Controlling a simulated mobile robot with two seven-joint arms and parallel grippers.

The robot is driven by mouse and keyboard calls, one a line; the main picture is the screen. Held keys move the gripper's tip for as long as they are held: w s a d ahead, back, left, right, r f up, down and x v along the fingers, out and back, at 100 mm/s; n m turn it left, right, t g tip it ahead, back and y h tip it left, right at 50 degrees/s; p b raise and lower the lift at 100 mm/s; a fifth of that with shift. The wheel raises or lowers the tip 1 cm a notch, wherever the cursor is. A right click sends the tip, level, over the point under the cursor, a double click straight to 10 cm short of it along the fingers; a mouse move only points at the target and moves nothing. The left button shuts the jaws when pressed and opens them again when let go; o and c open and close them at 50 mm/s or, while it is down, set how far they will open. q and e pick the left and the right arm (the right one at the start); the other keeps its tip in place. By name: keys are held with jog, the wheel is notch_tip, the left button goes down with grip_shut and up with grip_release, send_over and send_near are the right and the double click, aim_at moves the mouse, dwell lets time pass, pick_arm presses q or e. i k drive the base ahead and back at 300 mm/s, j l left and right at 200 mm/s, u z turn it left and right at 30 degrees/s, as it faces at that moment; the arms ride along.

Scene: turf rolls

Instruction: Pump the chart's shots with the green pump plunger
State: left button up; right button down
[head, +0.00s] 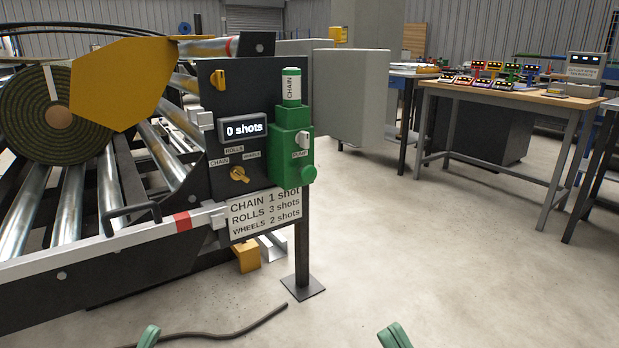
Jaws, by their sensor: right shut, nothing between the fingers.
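The green pump (285,150) is fixed to the right edge of a dark control panel (218,95). A round green plunger knob (308,175) sticks out at its lower right. On top, a green and white cylinder (291,86) reads CHAIN. The display (243,129) reads 0 shots. A yellow selector (239,174) sits among CHAIN, ROLLS and WHEELS labels; its setting is hard to tell. The chart (264,213) reads CHAIN 1 shot, ROLLS 3 shots, WHEELS 2 shots. My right gripper (394,336) is shut and empty, low, away from the pump. My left gripper (148,337) barely shows at the bottom edge.
A roller machine with a turf roll (58,116) and a yellow guard (122,80) fills the left. The panel stands on a post with a floor plate (303,288). A dark hose (235,328) lies in front. Floor right of the post is clear up to a workbench (510,94).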

aim_at(308, 174)
jog(key=i+j+z, duration=0.1)
jog(key=j, duration=0.35)
jog(key=i+j, duration=0.15)
jog(key=j, duration=0.25)
jog(key=i+j+z, duration=0.15)
jog(key=j, duration=0.75)
jog(key=i+j+z, duration=0.1)
jog(key=i, duration=0.5)
